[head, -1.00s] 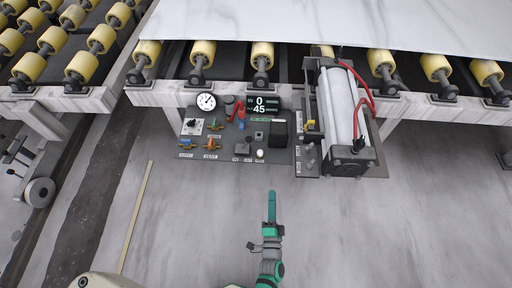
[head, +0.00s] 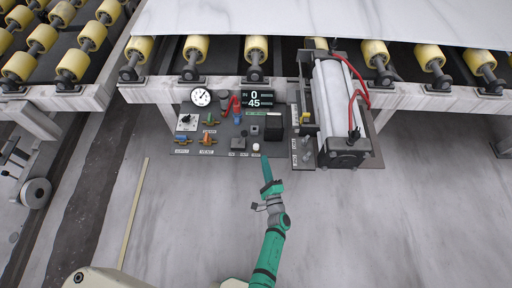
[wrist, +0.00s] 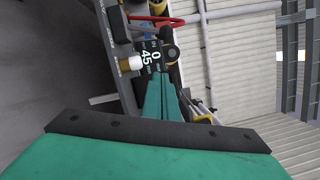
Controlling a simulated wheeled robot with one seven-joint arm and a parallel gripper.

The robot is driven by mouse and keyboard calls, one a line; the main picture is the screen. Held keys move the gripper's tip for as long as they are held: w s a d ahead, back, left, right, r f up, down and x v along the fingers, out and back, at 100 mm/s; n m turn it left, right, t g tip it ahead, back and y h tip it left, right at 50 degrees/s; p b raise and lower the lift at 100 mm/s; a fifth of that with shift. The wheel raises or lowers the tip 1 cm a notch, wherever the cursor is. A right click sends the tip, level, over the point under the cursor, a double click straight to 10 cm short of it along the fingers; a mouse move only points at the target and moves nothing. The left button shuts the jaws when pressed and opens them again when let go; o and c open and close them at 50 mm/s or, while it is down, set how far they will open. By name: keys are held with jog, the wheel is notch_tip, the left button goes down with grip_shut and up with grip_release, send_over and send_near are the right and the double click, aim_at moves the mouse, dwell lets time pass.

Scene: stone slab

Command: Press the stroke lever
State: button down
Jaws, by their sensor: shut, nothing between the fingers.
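The control panel (head: 220,146) under the roller table carries a small white-knobbed lever (head: 256,147) at its front edge. The small labels are too blurred to tell which control is the stroke lever. My gripper (head: 265,160) is shut and empty, its green fingers pointing at the panel's front edge, just below and right of the white knob. In the wrist view the closed fingers (wrist: 163,84) point toward the display, and the white knob (wrist: 130,64) is left of them. I cannot tell whether they touch anything.
A gauge (head: 200,97), a display reading 0 and 45 (head: 254,99), and red, blue and orange handles (head: 206,139) crowd the panel. A large cylinder (head: 337,105) with red hoses stands to its right.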

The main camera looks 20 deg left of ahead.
aim_at(242, 138)
jog(key=x, duration=0.9)
jog(key=shift+w+a, duration=0.15)
jog(key=shift+w, duration=0.05)
jog(key=a, duration=0.1)
jog(key=a+r, duration=0.1)
jog(key=shift+s+a, duration=0.25)
jog(key=shift+a, duration=0.15)
jog(key=shift+s+a+r, duration=0.15)
jog(key=shift+a, duration=0.35)
jog(key=shift+a, duration=0.15)
